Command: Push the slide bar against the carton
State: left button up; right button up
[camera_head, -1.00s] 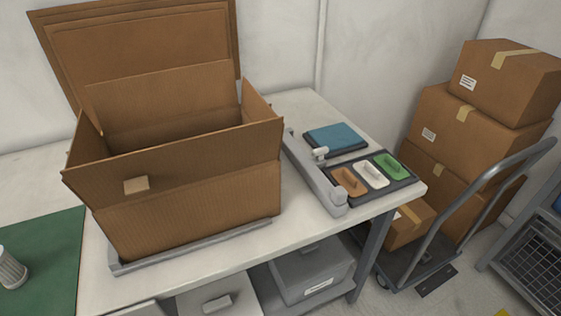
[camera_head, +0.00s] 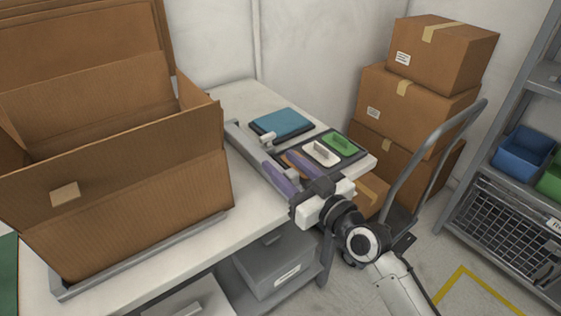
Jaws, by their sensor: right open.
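The open brown carton (camera_head: 130,200) stands upright on the white table at the left, in a grey edge frame (camera_head: 140,258). The slide bar (camera_head: 243,142), a long grey bar with a small pale knob (camera_head: 267,138), lies to the carton's right. Table surface shows between its near part and the carton; its far end lies close behind the carton's edge in the view. My right gripper (camera_head: 276,158) is open, its two purple-tinted fingers pointing at the bar. One finger overlaps the bar's near part in view; I cannot tell if they touch. My left gripper is not in view.
Right of the bar lie a teal pad (camera_head: 282,122) and a dark tray (camera_head: 357,154) with green, white and brown blocks. A cart with stacked boxes (camera_head: 420,100) stands beyond the table's right end.

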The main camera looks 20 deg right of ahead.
jog(key=shift+x, duration=0.75)
